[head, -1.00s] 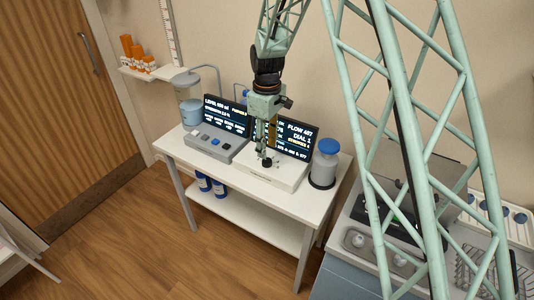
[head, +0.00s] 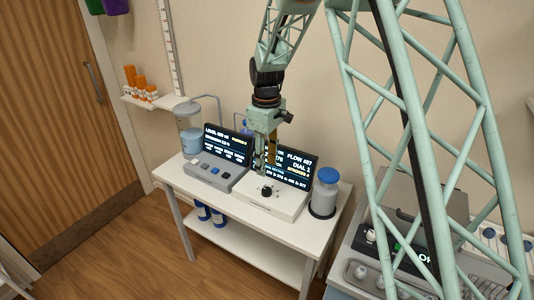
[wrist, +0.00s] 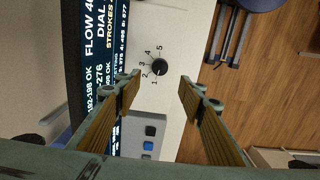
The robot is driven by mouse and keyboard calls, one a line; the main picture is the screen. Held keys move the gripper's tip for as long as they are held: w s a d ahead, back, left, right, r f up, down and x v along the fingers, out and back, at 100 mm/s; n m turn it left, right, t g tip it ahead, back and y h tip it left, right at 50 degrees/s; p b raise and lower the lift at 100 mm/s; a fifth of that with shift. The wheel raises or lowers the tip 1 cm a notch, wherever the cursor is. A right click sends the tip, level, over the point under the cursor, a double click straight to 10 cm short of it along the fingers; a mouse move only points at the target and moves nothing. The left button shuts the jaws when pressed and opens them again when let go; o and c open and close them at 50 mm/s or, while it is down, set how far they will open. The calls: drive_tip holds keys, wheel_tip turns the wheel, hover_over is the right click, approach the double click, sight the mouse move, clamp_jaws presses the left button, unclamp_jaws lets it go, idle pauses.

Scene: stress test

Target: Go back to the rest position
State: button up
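My gripper (head: 266,168) hangs above the white dial box on the table in the head view. In the wrist view my gripper (wrist: 160,82) shows two fingers well apart with nothing between them. The black dial knob (wrist: 159,67) with its printed numbers sits on the white box beyond the fingertips. The knob also shows in the head view (head: 267,191), just below the gripper and apart from it. The dial box (head: 285,206) stands in front of a dark screen (head: 299,171) reading FLOW and DIAL 1.
A grey button box (head: 214,171) with a second screen (head: 228,143) stands left of the dial box. A grey bottle with a blue cap (head: 324,194) stands at its right. A clear vessel (head: 190,134) is at the table's back left. A bench with trays is at right.

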drive_tip(key=shift+r, duration=0.1)
drive_tip(key=s+d+r+m+t, duration=0.1)
drive_tip(key=s+d+r+m, duration=0.1)
drive_tip(key=s+d+r, duration=0.45)
drive_tip(key=s+d+r+m, duration=0.2)
drive_tip(key=s+d+r, duration=0.1)
drive_tip(key=s+r, duration=0.5)
drive_tip(key=s+d+r+m+t, duration=0.15)
drive_tip(key=s+d+r, duration=0.3)
drive_tip(key=r, duration=0.45)
drive_tip(key=s+d+r+m, duration=0.1)
drive_tip(key=s+d+m, duration=0.1)
drive_tip(key=s, duration=0.8)
drive_tip(key=s+d+r+m+t, duration=0.1)
drive_tip(key=s+d+r+m, duration=0.1)
drive_tip(key=s, duration=0.9)
drive_tip(key=s+d+r+m, duration=0.2)
drive_tip(key=s+d, duration=0.2)
drive_tip(key=s, duration=0.6)
drive_tip(key=shift+s+d+m, duration=0.15)
drive_tip(key=shift+s+m, duration=0.2)
drive_tip(key=shift+s, duration=0.05)
drive_tip(key=shift+t, duration=0.25)
